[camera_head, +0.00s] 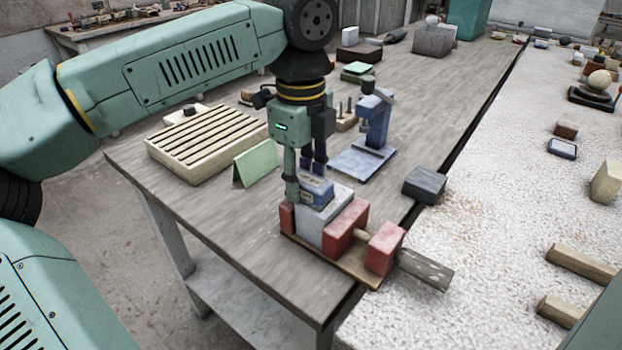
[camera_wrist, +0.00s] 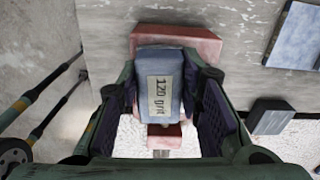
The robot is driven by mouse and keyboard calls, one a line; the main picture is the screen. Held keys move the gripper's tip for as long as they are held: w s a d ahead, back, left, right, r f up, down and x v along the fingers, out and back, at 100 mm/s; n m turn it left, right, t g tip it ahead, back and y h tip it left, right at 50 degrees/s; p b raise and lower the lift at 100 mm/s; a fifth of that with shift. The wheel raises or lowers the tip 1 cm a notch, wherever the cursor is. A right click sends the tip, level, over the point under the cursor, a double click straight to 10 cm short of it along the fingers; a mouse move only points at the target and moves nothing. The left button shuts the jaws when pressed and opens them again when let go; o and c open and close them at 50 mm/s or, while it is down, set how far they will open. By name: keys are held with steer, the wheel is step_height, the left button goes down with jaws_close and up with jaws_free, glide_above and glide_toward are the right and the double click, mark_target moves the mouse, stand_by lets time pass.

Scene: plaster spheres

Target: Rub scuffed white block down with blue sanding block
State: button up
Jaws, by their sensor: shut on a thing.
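The blue sanding block (camera_head: 316,190) is between the fingers of my gripper (camera_head: 305,175), which is shut on it. In the wrist view the sanding block (camera_wrist: 160,82) carries a pale label reading "120 grit", with my gripper's fingers (camera_wrist: 160,110) on both sides. The white block (camera_head: 313,226) sits in a red vise (camera_head: 345,228) at the table's front corner. The sanding block is right over the white block's top and looks to be on it; exact contact is hard to tell. In the wrist view the sanding block hides much of the white block.
A slatted wooden rack (camera_head: 206,145) and a green folded card (camera_head: 256,163) stand left of the vise. A blue stand (camera_head: 374,130) is behind it. A dark grey block (camera_head: 424,185) lies to the right. The vise handle (camera_head: 425,269) sticks out past the table edge.

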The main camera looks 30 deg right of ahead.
mark_target(325, 186)
steer(key=shift+s+d+b, duration=0.15)
steer(key=shift+s+d, duration=0.1)
steer(key=shift+s, duration=0.35)
steer(key=shift+s+d+b, duration=0.15)
steer(key=shift+s+d, duration=0.15)
steer(key=shift+s, duration=0.35)
steer(key=shift+s+d+b, duration=0.15)
steer(key=shift+s+d, duration=0.1)
steer(key=shift+s, duration=0.35)
steer(key=shift+w+a+f, duration=0.1)
steer(key=shift+w+a, duration=0.2)
steer(key=shift+w, duration=0.35)
steer(key=shift+w+a+r, duration=0.1)
steer(key=shift+w+a, duration=0.15)
steer(key=shift+w, duration=0.4)
steer(key=shift+w+a+f, duration=0.1)
steer(key=shift+w+a, duration=0.2)
steer(key=shift+w, duration=0.35)
steer(key=shift+s, duration=0.1)
steer(key=shift+s+d+r+p, duration=0.25)
steer(key=shift+s+r, duration=0.1)
steer(key=shift+s, duration=0.1)
steer(key=shift+s+d+r+p, duration=0.2)
steer(key=shift+s+r, duration=0.15)
steer(key=shift+s, duration=0.1)
steer(key=shift+r+p, duration=1.05)
steer(key=shift+r, duration=0.25)
